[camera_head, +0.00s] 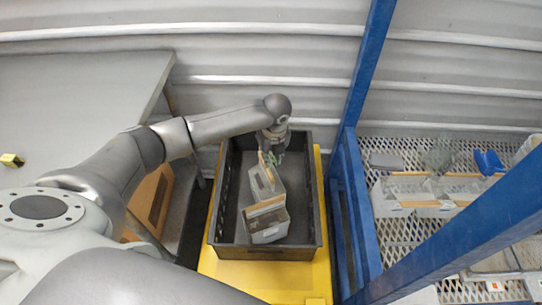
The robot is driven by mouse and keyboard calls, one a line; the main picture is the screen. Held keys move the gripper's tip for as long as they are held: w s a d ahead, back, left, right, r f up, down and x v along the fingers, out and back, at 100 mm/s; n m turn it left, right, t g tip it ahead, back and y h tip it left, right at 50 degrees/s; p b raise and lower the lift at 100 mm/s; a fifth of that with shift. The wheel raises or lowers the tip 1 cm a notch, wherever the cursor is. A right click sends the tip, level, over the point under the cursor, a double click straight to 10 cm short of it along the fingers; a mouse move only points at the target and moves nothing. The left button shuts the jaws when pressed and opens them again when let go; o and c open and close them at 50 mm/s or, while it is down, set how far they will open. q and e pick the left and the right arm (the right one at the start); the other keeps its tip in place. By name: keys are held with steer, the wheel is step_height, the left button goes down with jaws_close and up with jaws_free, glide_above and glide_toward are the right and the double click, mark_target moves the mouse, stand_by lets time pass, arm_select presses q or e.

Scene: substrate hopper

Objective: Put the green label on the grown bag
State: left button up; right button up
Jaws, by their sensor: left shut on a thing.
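My left gripper (273,150) reaches down into the dark crate (214,205) near its back end. Right below and in front of the gripper stands a pale, boxy bag (263,182) with a tan top edge. A second bag (267,226) with dark contents and a tan strip stands at the crate's front. I cannot tell which bag is the grown one. My right gripper is out of view.
The crate sits on a yellow base (210,262). A blue frame (347,180) rises close on its right. Beyond is a mesh shelf (400,232) with pale bins (398,190) and a blue item (487,162). A grey table (85,95) stands at left with a small yellow block (12,160).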

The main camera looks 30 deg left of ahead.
arm_select(q)
steer(key=shift+f+b, duration=1.8)
steer(key=shift+b, duration=0.1)
step_height(320, 180, down, 3)
steer(key=b, duration=0.3)
steer(key=shift+r, duration=0.1)
steer(key=shift+f, duration=1.25)
steer(key=shift+p, duration=0.4)
steer(key=o, duration=0.8)
steer(key=shift+c, duration=0.2)
